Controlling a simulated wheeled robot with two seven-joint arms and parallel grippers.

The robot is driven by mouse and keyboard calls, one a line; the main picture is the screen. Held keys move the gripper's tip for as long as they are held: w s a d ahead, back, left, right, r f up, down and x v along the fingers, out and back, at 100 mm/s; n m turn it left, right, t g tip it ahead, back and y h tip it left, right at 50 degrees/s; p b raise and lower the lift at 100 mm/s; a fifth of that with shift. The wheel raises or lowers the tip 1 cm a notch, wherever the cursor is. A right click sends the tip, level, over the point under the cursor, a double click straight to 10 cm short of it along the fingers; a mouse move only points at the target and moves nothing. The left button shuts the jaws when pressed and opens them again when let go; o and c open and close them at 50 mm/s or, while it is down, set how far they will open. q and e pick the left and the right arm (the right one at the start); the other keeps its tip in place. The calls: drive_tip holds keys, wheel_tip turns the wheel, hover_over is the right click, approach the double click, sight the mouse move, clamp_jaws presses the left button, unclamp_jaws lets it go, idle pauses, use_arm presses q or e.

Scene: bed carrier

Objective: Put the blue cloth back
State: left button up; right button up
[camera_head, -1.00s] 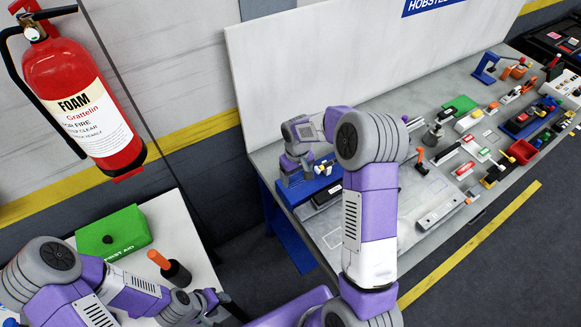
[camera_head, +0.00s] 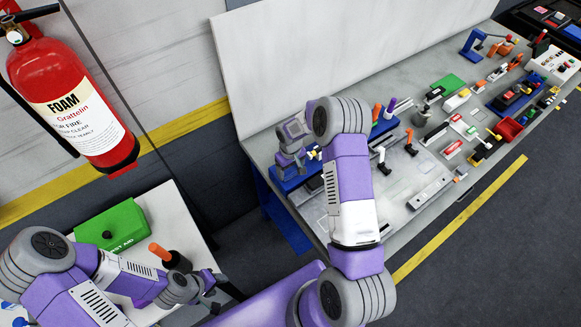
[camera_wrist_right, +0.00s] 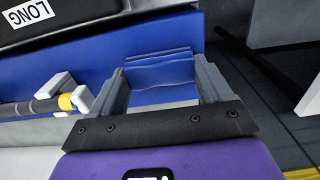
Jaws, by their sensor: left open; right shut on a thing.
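In the right wrist view, a blue piece (camera_wrist_right: 160,72) with layered edges, apparently the folded blue cloth, lies between the two grey fingers of my right gripper (camera_wrist_right: 164,84). The gripper is shut on it. A larger blue surface of a similar colour lies beyond it, so the outline is hard to separate. In the head view, my right arm reaches to the left end of the workbench (camera_head: 405,215), by a blue holder (camera_head: 287,183); the fingers and cloth cannot be made out there. My left gripper (camera_head: 213,287) is open and appears empty, at the lower left.
A side table carries a green first aid box (camera_head: 112,228) and an orange-handled tool (camera_head: 160,252) close to my left gripper. A black piece marked LONG (camera_wrist_right: 28,22) and a clipped marker (camera_wrist_right: 45,106) lie near my right gripper. Several tools crowd the bench's right half.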

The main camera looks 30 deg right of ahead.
drive_tip(key=shift+f, duration=0.1)
drive_tip(key=shift+f+b, duration=0.1)
drive_tip(key=shift+b, duration=0.2)
drive_tip(key=o, duration=0.9)
drive_tip(key=shift+o, duration=0.2)
